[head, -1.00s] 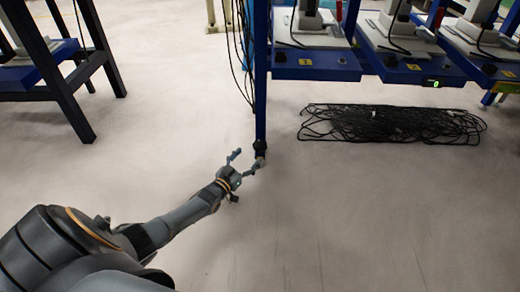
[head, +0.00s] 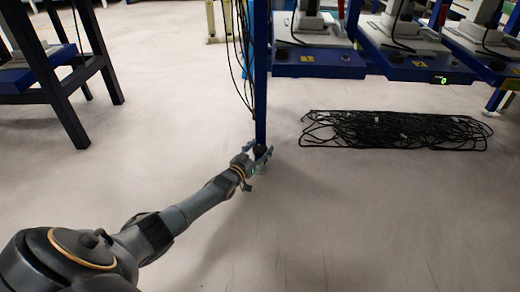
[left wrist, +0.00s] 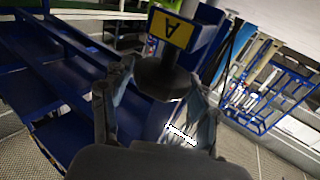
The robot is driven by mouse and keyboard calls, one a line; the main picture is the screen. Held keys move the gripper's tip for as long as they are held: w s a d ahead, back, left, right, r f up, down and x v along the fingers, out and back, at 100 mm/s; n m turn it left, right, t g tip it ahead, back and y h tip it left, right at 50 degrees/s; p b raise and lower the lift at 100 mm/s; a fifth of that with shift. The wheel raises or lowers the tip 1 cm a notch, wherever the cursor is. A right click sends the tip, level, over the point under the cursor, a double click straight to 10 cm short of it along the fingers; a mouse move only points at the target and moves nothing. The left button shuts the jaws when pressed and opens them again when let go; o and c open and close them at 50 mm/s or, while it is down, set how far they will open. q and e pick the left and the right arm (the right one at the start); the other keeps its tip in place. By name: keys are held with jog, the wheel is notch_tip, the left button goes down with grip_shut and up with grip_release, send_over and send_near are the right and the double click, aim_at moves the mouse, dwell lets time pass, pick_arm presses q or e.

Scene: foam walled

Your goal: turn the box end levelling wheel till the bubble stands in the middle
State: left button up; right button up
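The levelling wheel (head: 261,149) is a dark round foot at the bottom of a blue bench leg (head: 261,95). In the left wrist view, a black round wheel (left wrist: 160,79) sits below a blue post with a yellow label "A" (left wrist: 171,29). My left gripper (head: 264,156) is at the foot of the leg. In the left wrist view, its fingers (left wrist: 159,80) are apart, one on each side of the wheel. I cannot tell whether they touch it. No bubble can be made out. My right gripper is not in view.
Black cables (head: 243,55) hang beside the leg. A pile of black netting or cable (head: 395,130) lies on the floor to the right. A dark-legged stand (head: 62,85) is at the left. The floor between is clear.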

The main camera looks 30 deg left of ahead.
pick_arm(q)
jog(key=c, duration=0.7)
jog(key=shift+o, duration=0.2)
jog(key=n+y+p, duration=0.2)
jog(key=y+p, duration=0.1)
jog(key=shift+d+r+n+y, duration=0.15)
jog(key=shift+d+n+y, duration=0.05)
jog(key=shift+n+y, duration=0.1)
jog(key=n+g+y+p, duration=0.1)
jog(key=y, duration=0.1)
jog(key=shift+n+y, duration=0.3)
jog(key=shift+y, duration=0.1)
jog(key=shift+f+n+g+y, duration=0.2)
jog(key=shift+n+g+y, duration=0.2)
jog(key=shift+n+y, duration=0.1)
jog(key=shift+f+n+g+y, duration=0.15)
jog(key=shift+n+g+y, duration=0.55)
jog(key=shift+y, duration=0.4)
jog(key=shift+n+g+y+b, duration=0.7)
jog(key=shift+n+y+b, duration=0.1)
jog(key=shift+y+b, duration=0.15)
jog(key=shift+a+n+g+y+b, duration=0.15)
jog(key=shift+n+g+y+b, duration=0.95)
jog(key=shift+g+y, duration=0.2)
jog(key=shift+r, duration=0.2)
